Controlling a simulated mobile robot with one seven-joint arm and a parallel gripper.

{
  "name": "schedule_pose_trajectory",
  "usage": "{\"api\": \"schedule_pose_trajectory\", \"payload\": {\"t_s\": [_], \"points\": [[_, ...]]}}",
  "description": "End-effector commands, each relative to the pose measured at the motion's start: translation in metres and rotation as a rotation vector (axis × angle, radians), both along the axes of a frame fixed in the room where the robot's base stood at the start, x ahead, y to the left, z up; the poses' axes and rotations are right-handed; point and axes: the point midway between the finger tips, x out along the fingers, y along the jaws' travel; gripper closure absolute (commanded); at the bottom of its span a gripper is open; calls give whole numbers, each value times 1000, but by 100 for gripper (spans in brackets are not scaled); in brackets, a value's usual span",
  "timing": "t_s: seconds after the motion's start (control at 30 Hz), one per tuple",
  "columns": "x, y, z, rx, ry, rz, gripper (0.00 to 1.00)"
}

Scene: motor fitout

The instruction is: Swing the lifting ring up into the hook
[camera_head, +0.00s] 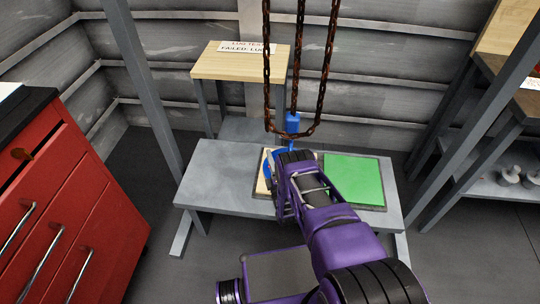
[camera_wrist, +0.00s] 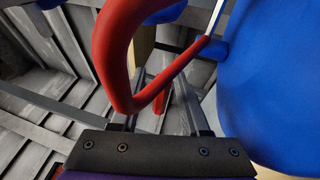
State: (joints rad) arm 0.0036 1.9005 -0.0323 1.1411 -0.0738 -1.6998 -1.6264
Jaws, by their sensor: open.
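A thick red curved bar, which looks like the lifting ring (camera_wrist: 122,60), crosses the wrist view close to the camera. A blue hook block (camera_head: 292,123) hangs on the chain just beyond my gripper (camera_head: 293,155); the hook's tip is hard to make out. In the wrist view my gripper's fingers (camera_wrist: 160,118) are apart, with red bar showing between and in front of them. I cannot tell if they touch it.
Rusty chains (camera_head: 267,70) hang in a loop over the grey bench (camera_head: 215,180). A green mat (camera_head: 353,180) lies at right. A wooden-topped stand (camera_head: 225,65) with a sign is behind. A red cabinet (camera_head: 75,215) is left; grey shelving (camera_head: 475,155) is right.

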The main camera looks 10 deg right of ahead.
Motion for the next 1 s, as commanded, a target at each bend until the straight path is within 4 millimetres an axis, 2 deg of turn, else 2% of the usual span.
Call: {"api": "schedule_pose_trajectory", "payload": {"t_s": [0.3,0.57,1.0], "points": [[0,1,0,0,0,0,54],[0,1,0,0,0,0,100],[0,0,0,0,0,0,100]]}}
